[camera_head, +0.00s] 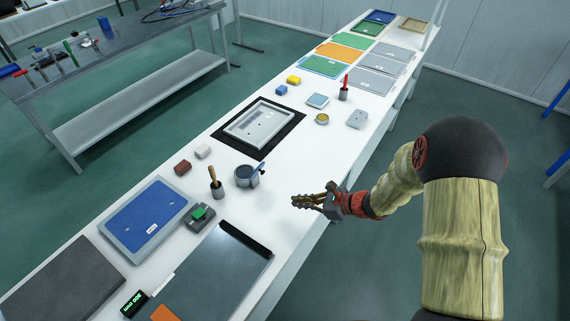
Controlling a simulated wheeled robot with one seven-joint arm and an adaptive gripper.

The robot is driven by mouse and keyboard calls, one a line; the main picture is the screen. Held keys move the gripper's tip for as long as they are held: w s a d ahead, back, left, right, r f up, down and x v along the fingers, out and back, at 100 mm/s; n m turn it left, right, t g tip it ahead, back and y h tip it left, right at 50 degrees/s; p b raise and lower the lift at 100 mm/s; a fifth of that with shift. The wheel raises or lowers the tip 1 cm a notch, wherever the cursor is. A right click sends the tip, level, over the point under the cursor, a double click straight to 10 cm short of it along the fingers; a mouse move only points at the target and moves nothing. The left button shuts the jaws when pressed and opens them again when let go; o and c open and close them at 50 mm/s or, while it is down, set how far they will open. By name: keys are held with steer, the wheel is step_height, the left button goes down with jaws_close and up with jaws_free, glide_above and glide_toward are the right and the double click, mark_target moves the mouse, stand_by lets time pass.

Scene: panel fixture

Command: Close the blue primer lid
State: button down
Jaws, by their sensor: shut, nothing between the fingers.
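A small round grey pot (244,180) stands on the white table, left of my gripper. A small blue lid (259,168) stands tilted up at the pot's right side, so the pot looks open, with a dark top. My gripper (295,201) is shut and empty near the table's right edge. It is to the right of the pot and lid and a little nearer, apart from both.
A grey holder with a wooden-handled tool (214,183) stands left of the pot. A framed panel (259,126) lies behind it, and a dark-edged glassy plate (215,275) lies in front. Small blocks and a blue panel (149,220) are left. White table is clear between pot and gripper.

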steer(key=w+d+r+m+t, duration=0.2)
steer(key=w, duration=0.2)
steer(key=x, duration=0.3)
steer(key=b+x, duration=0.1)
steer(key=x, duration=0.3)
steer(key=b+x, duration=0.1)
steer(key=x, duration=0.2)
steer(key=shift+s+a+f, duration=0.15)
steer(key=shift+a+f, duration=0.1)
steer(key=shift+a, duration=0.05)
steer(key=w+a, duration=0.1)
steer(key=w+a+r, duration=0.1)
steer(key=a, duration=0.1)
steer(key=shift+w+r+b, duration=0.1)
steer(key=shift+r+b, duration=0.15)
steer(key=shift+b, duration=0.05)
steer(key=shift+r+p, duration=0.15)
steer(key=shift+p, duration=0.15)
